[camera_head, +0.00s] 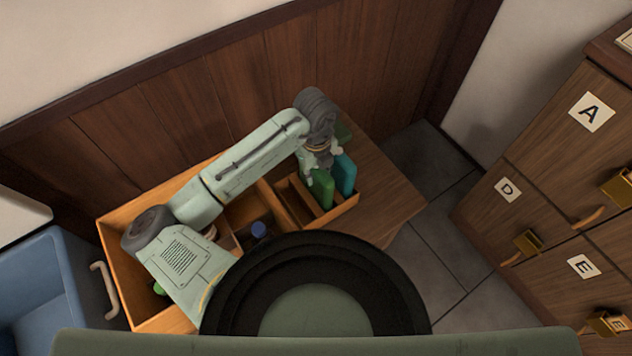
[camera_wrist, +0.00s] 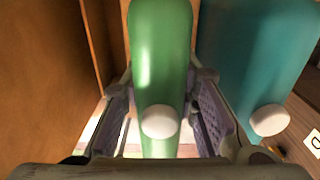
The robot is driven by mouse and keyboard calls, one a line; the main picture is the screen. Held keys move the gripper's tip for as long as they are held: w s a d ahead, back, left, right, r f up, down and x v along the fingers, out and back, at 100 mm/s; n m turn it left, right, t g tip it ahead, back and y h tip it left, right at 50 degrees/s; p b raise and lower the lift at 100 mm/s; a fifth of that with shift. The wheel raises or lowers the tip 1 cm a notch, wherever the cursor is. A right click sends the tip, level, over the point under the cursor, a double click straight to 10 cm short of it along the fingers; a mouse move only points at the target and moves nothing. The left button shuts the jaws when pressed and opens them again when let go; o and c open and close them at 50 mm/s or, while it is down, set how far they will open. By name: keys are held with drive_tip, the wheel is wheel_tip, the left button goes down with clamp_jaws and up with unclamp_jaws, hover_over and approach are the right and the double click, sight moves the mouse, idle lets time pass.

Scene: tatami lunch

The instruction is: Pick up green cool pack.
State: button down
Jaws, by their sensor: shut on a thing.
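The green cool pack (camera_head: 322,189) stands upright in the small wooden box at the right end of the table. In the wrist view the green cool pack (camera_wrist: 160,60) has a white round cap and fills the space between the fingers. My gripper (camera_head: 318,160) reaches it from above, and the wrist view shows my gripper (camera_wrist: 160,115) with one purple-padded finger on each side, shut on the pack. A teal cool pack (camera_head: 344,175) stands close on its right; this teal pack (camera_wrist: 255,65) also has a white cap.
The small box (camera_head: 335,213) has a wooden wall left of the pack. A larger orange-brown crate (camera_head: 118,250) lies left, holding a blue-capped item (camera_head: 259,230). A blue bin (camera_head: 35,275) is at far left. Labelled drawers (camera_head: 530,185) stand right. Bare tabletop (camera_head: 385,190) lies right of the box.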

drive_tip(key=shift+r, duration=0.1)
idle(0.5)
wheel_tip(320, 180, up, 12)
drive_tip(key=shift+f, duration=0.1)
idle(0.4)
drive_tip(key=shift+f, duration=0.1)
